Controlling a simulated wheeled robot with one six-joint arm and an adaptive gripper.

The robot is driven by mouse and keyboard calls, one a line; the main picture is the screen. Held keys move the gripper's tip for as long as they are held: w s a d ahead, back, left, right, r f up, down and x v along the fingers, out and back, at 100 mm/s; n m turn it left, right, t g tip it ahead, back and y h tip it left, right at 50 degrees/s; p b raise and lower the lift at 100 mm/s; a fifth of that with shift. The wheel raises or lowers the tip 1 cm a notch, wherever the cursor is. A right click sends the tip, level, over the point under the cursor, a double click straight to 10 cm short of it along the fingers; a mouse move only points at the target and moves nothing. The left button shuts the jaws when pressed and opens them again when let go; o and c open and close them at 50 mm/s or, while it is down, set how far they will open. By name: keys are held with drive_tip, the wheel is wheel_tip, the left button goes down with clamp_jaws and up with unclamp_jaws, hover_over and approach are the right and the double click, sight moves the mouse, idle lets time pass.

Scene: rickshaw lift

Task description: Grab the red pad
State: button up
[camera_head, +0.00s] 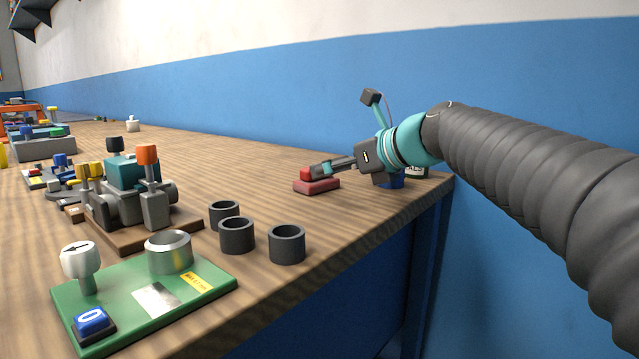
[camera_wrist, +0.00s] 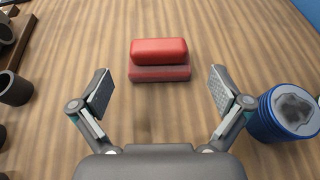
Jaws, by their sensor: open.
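The red pad (camera_head: 306,173) is a small bright red block with rounded edges. It rests on a wider, darker red base (camera_head: 317,186) on the wooden table. In the wrist view the red pad (camera_wrist: 159,51) lies ahead of my gripper, roughly centred between the fingers, with the base (camera_wrist: 160,73) showing below it. My gripper (camera_wrist: 160,88) is open and empty, its two fingers spread wide on either side. In the head view my gripper (camera_head: 325,168) reaches in from the right beside the pad. Whether a finger touches the pad there I cannot tell.
A blue ribbed container (camera_wrist: 284,112) with a grey top stands just right of my gripper. Several dark cups (camera_head: 287,244) stand nearer the front, left of the table edge. A green board (camera_head: 140,300) and a machine on a brown base (camera_head: 130,238) are at left. A blue wall runs behind.

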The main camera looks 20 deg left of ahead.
drive_tip(key=shift+r+b+x, duration=0.2)
drive_tip(key=shift+x, duration=1.25)
drive_tip(key=shift+r+b+x, duration=0.15)
drive_tip(key=shift+r+x, duration=0.05)
drive_tip(key=shift+x, duration=1.3)
drive_tip(key=shift+a, duration=0.1)
drive_tip(key=c, duration=1.2)
